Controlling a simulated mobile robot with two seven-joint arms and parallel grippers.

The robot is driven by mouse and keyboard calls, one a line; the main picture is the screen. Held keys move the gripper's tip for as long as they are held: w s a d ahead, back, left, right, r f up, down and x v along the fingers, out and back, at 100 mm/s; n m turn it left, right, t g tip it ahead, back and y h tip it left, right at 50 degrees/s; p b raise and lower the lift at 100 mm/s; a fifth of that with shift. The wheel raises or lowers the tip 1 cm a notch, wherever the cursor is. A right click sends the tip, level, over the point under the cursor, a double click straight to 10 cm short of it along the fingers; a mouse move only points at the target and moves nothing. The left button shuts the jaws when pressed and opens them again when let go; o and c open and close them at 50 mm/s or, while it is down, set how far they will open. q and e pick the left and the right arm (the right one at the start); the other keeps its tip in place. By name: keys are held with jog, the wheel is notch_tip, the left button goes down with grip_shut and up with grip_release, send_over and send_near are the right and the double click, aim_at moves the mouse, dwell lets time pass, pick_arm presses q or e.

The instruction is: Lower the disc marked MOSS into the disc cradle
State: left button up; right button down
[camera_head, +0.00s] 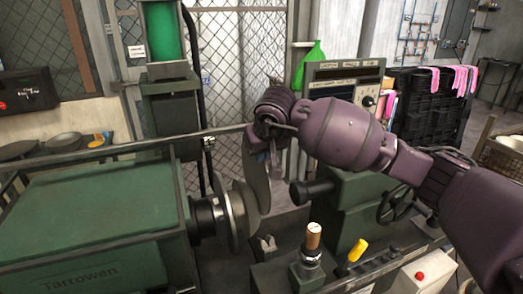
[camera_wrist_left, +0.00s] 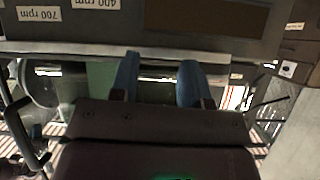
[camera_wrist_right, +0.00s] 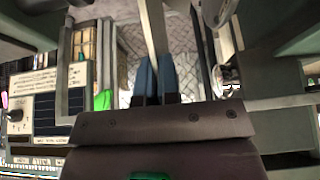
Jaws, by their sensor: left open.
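My right gripper (camera_head: 266,135) is at the machine's middle in the head view, shut on the upper edge of a thin grey disc (camera_head: 257,172). The disc hangs on edge, close to the round plates of the spindle (camera_head: 233,215); I cannot tell whether they touch. In the right wrist view the disc shows edge-on as a pale strip (camera_wrist_right: 153,28) between the blue fingertips (camera_wrist_right: 155,78). No MOSS marking is readable. My left gripper (camera_wrist_left: 158,80) is open and empty in the left wrist view, outside the head view. I cannot make out the disc cradle.
The green headstock (camera_head: 90,225) fills the lower left. The green tailstock (camera_head: 365,205) stands right of the disc. A wooden-topped handle (camera_head: 313,236) and a yellow handle (camera_head: 357,250) rise in front. Dark round pans (camera_head: 64,139) sit at the back left.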

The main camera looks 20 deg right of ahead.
aim_at(262, 181)
pick_arm(q)
jog(key=shift+s+f+b, duration=0.15)
jog(key=shift+f+b, duration=0.95)
jog(key=shift+f, duration=0.2)
jog(key=shift+s+f+b, duration=0.1)
jog(key=shift+f+b, duration=0.95)
jog(key=shift+f, duration=0.25)
pick_arm(e)
notch_tip(262, 181, down, 7)
jog(key=shift+f, duration=0.2)
pick_arm(q)
jog(key=shift+s+f+b, duration=0.2)
jog(key=shift+f+b, duration=0.5)
jog(key=shift+f, duration=0.2)
pick_arm(e)
jog(key=shift+f, duration=0.6)
pick_arm(q)
jog(key=shift+s+f+g+b, duration=0.2)
jog(key=shift+f+b, duration=0.3)
jog(key=shift+f, duration=0.2)
jog(key=shift+s+f+g+b, duration=0.2)
jog(key=shift+f+b, duration=0.3)
jog(key=shift+f, duration=0.2)
pick_arm(e)
jog(key=shift+f, duration=1.45)
jog(key=c, duration=1.3)
grip_release()
jog(key=shift+o, duration=0.2)
